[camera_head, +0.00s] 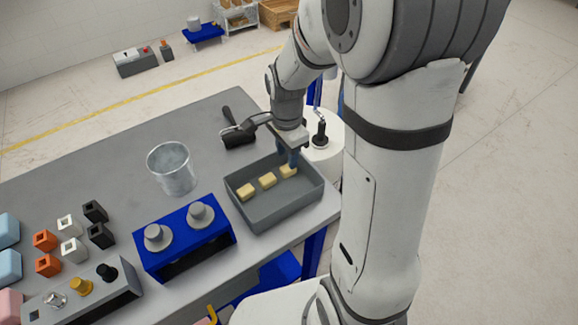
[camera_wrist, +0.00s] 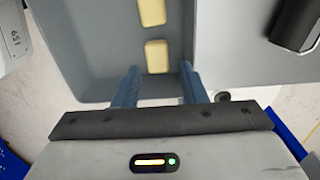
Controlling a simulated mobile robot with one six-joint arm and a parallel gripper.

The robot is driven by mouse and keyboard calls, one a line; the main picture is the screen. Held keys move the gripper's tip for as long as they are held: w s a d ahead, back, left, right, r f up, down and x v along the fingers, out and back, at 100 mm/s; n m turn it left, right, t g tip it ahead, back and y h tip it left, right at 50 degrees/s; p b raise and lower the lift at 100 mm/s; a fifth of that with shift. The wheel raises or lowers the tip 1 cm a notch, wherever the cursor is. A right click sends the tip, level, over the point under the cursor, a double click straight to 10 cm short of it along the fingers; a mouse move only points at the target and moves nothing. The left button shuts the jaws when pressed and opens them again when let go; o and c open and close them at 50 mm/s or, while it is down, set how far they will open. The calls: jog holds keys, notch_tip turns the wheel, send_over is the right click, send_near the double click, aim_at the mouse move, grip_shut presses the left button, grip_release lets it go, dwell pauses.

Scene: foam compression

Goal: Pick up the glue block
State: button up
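Three pale yellow glue blocks lie in a row in a grey tray (camera_head: 262,222): a left one (camera_head: 246,192), a middle one (camera_head: 267,180) and a right one (camera_head: 288,171). My gripper (camera_head: 290,160) points down into the tray at the right block, partly covering it. In the wrist view its two blue fingers (camera_wrist: 160,72) are spread apart. One block (camera_wrist: 157,56) shows just beyond the gap between the fingertips, and another (camera_wrist: 152,12) lies farther up. I cannot tell whether a finger touches a block.
The tray walls surround the fingers. A clear bucket (camera_head: 172,168), a blue stand with grey knobs (camera_head: 185,238) and a black hand tool (camera_head: 238,135) stand nearby on the grey table (camera_head: 110,165). Small coloured blocks are at the far left.

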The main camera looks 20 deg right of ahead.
aim_at(286, 173)
notch_tip(286, 173, down, 4)
jog(key=shift+s+a+f, duration=0.1)
jog(key=shift+s+a, duration=0.05)
jog(key=shift+c, duration=0.2)
jog(key=c, duration=0.7)
